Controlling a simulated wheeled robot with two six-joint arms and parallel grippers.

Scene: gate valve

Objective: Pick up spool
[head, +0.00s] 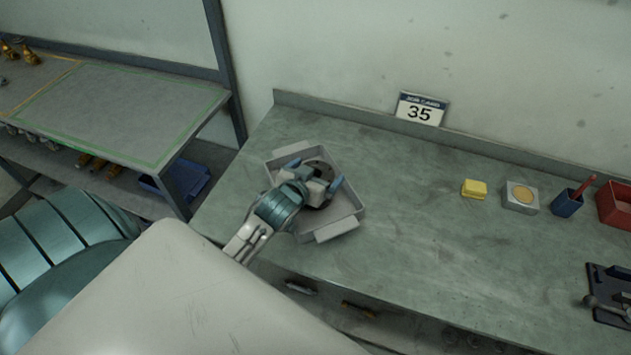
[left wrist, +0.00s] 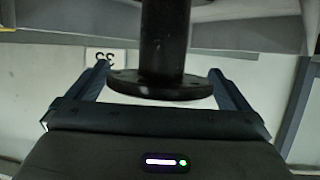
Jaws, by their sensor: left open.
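A dark spool (head: 323,168) is in a grey tray (head: 345,226) on the workbench, partly hidden behind my left gripper. In the left wrist view the spool (left wrist: 162,45) shows as a black stem with a round flange at its end. My left gripper (head: 316,172) is over the tray with its fingers apart. In the left wrist view its two fingers (left wrist: 160,88) stand on either side of the flange, with gaps visible at both sides. My right gripper is not in view.
A yellow block (head: 474,189), a grey box with a round tan top (head: 521,197), a blue cup (head: 567,203) and a red bin (head: 615,205) stand at the right. The bench middle is clear.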

